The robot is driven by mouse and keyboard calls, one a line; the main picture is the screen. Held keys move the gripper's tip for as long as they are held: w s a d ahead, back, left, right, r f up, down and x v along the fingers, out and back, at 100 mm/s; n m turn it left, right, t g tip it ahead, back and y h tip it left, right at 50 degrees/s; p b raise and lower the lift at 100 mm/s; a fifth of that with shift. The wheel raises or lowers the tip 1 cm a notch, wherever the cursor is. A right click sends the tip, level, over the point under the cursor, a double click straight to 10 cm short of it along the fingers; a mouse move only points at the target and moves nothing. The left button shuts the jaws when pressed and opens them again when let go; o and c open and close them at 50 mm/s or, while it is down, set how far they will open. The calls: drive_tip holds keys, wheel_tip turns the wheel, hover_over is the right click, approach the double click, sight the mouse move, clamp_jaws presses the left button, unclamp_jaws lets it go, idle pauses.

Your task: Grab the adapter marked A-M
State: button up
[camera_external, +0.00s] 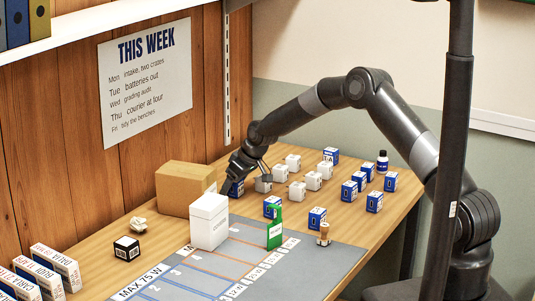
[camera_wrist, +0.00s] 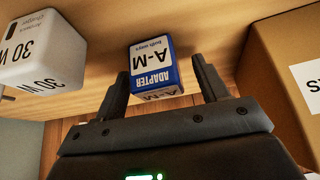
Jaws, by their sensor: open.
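The blue and white adapter box marked A-M (camera_wrist: 152,68) is in the middle of the wrist view, its print upside down there. It stands just ahead of and between the two dark fingers of my gripper (camera_wrist: 163,85), which are spread apart. In the external view my gripper (camera_external: 249,172) is low over the bench's back part, and the blue box (camera_external: 236,189) shows beside its fingers, partly hidden. I cannot tell whether a finger touches the box.
A white charger marked 30 W (camera_wrist: 42,50) is at left in the wrist view, and a cardboard box (camera_wrist: 290,65) is close at right. Several white chargers (camera_external: 292,161) and blue boxes (camera_external: 349,190) stand nearby. A grey mat (camera_external: 315,262) covers the front.

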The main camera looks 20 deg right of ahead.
drive_tip(key=shift+w+a+f, duration=0.1)
drive_tip(key=shift+f, duration=0.15)
drive_tip(key=shift+c, duration=0.2)
drive_tip(key=c, duration=1)
